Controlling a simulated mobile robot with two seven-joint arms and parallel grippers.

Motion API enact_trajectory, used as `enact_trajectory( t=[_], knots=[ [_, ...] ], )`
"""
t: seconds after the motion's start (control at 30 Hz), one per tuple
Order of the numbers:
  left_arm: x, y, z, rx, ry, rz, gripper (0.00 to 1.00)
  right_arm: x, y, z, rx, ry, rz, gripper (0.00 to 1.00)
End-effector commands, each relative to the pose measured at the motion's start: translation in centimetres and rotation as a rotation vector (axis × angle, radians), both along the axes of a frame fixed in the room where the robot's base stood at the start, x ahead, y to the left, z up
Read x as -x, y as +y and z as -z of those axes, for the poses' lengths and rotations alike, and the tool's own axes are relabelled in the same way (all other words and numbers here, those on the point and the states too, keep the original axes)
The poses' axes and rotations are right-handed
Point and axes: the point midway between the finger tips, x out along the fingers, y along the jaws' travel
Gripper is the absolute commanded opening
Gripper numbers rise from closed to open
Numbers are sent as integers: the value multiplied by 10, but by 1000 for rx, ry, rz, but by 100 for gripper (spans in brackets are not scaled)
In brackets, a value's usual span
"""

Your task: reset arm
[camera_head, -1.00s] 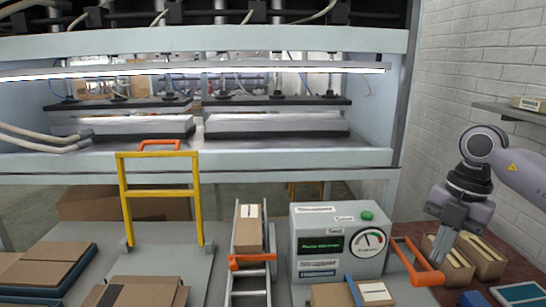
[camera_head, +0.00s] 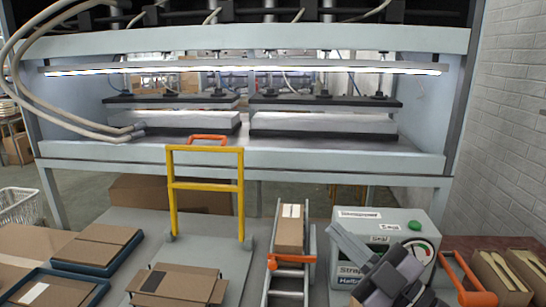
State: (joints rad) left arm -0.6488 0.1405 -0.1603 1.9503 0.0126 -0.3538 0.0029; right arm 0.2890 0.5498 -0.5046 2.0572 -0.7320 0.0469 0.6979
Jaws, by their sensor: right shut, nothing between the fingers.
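My right gripper (camera_head: 350,241) is at the lower right in the head view, in front of the grey-green control box (camera_head: 405,224). Its fingers are shut, point up and to the left, and hold nothing. It hides part of the box's screen, dial and labels; the green button stays visible. My left gripper is not in view.
The press (camera_head: 300,150) stands behind. A yellow-handled cart (camera_head: 205,186), a conveyor (camera_head: 287,275) with a carton (camera_head: 290,228), and blue trays (camera_head: 95,250) with cardboard stand in front. An orange handle (camera_head: 470,280) and open cartons (camera_head: 500,275) are at right.

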Motion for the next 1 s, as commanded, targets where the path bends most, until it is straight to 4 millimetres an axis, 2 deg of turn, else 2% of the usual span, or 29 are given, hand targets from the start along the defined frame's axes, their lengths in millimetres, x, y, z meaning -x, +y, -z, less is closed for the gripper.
enact_trajectory(
  t=[0.17,0.27,0.37,0.5,0.63,0.8,1.0],
  knots=[
    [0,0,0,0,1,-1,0,-8,-44,42,-161,254,285,0],
    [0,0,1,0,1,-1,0,-3,-70,79,-204,432,436,0],
    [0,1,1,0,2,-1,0,13,-93,123,-216,634,571,0],
    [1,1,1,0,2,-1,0,54,-116,187,-189,943,720,0],
    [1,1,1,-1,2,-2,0,103,-126,235,-129,1210,797,0],
    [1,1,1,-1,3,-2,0,160,-129,270,-49,1468,827,0],
    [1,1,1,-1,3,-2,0,220,-127,293,39,1710,817,0]
  ],
)
